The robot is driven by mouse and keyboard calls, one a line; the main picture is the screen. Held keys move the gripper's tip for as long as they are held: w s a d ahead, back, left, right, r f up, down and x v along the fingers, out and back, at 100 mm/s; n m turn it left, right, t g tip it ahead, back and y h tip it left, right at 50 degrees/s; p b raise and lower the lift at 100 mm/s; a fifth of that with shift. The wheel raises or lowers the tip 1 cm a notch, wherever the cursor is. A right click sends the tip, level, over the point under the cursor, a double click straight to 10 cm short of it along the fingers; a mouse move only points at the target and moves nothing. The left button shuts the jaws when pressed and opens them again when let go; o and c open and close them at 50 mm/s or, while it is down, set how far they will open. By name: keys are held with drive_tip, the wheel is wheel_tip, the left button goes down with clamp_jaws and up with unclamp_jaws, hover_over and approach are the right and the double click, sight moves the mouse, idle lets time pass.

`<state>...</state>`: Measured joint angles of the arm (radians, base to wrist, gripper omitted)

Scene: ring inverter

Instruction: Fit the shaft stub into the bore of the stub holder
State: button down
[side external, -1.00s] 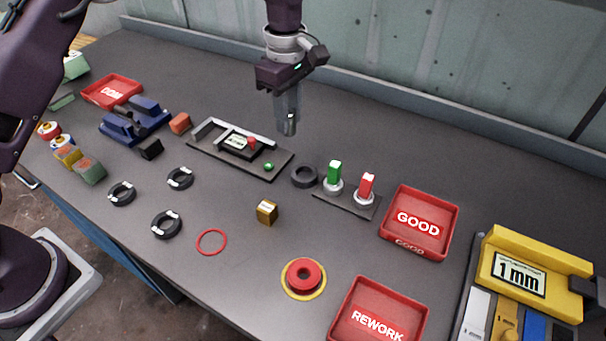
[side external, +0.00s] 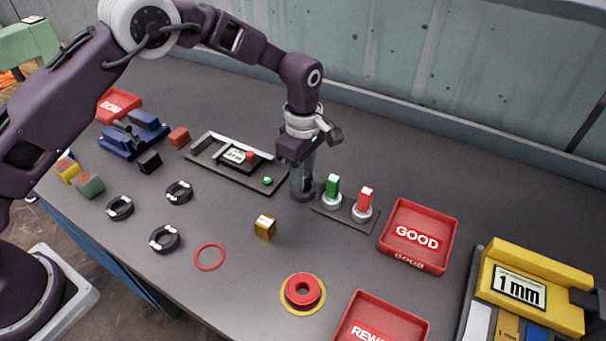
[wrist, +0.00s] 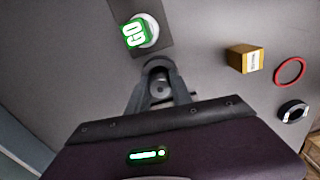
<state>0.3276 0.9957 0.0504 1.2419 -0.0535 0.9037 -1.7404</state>
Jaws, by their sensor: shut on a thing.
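The stub holder (side external: 296,196) is a dark round ring on the bench, left of the green and red blocks; my gripper mostly covers it in the side view. In the wrist view, the holder (wrist: 160,64) shows as a dark rim just beyond the fingertips. My gripper (side external: 303,188) points down right at the holder and is shut on the shaft stub, a small grey cylinder. The stub (wrist: 159,88) shows between the fingers in the wrist view. I cannot tell how far, if at all, the stub is inside the bore.
A green block (side external: 332,187) and a red block (side external: 365,199) stand on a dark plate close on the right. A framed fixture (side external: 236,165) lies close on the left. A gold block (side external: 265,228) stands in front. The GOOD tray (side external: 418,235) is farther right.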

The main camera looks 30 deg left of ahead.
drive_tip(key=c, duration=1.1)
unclamp_jaws()
drive_tip(key=shift+c, duration=0.2)
wheel_tip(320, 180, up, 12)
drive_tip(key=shift+r, duration=0.15)
drive_tip(key=s+a+r+m+t, duration=0.2)
drive_tip(key=s+a+r+m, duration=0.25)
drive_tip(key=s+r, duration=0.35)
drive_tip(key=s+a+r+m+t, duration=0.1)
drive_tip(key=s+a+r+m, duration=0.3)
drive_tip(key=s+a+r, duration=0.3)
drive_tip(key=s+a+f+m+t, duration=0.1)
drive_tip(key=s+m, duration=0.3)
drive_tip(key=s, duration=0.4)
drive_tip(key=s+a+f+m+t, duration=0.1)
drive_tip(key=s+m, duration=0.3)
drive_tip(key=s, duration=0.5)
drive_tip(key=shift+s+a+f+t, duration=0.25)
drive_tip(key=shift+a+f, duration=0.2)
drive_tip(key=shift+a, duration=0.25)
